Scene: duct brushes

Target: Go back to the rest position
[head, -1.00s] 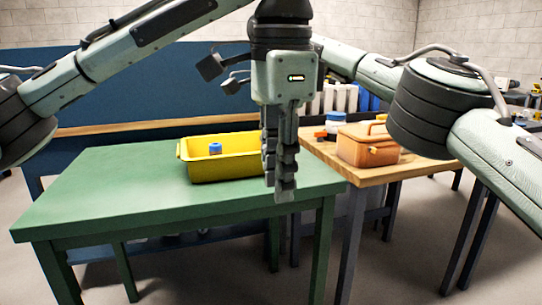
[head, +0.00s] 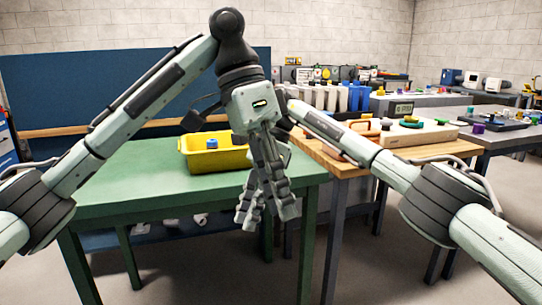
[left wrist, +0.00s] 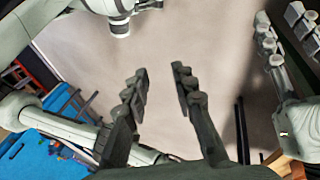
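My left gripper (head: 275,192) hangs fingers down in front of the green table's right end, in the middle of the head view. In the left wrist view its two fingers (left wrist: 160,90) stand apart with only floor between them. My right gripper (head: 248,207) hangs close beside and partly behind it. In the left wrist view the right gripper's fingers (left wrist: 285,35) show at the right edge, apart and empty. A yellow bin (head: 218,160) on the green table (head: 130,190) holds a blue-topped item (head: 212,144), its lower part hidden.
A wooden-topped table (head: 345,163) stands right of the green one, with an orange case (head: 365,127) partly behind my right arm. A beige box (head: 417,136) and a dark tray (head: 497,124) lie further right. Open floor is in front.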

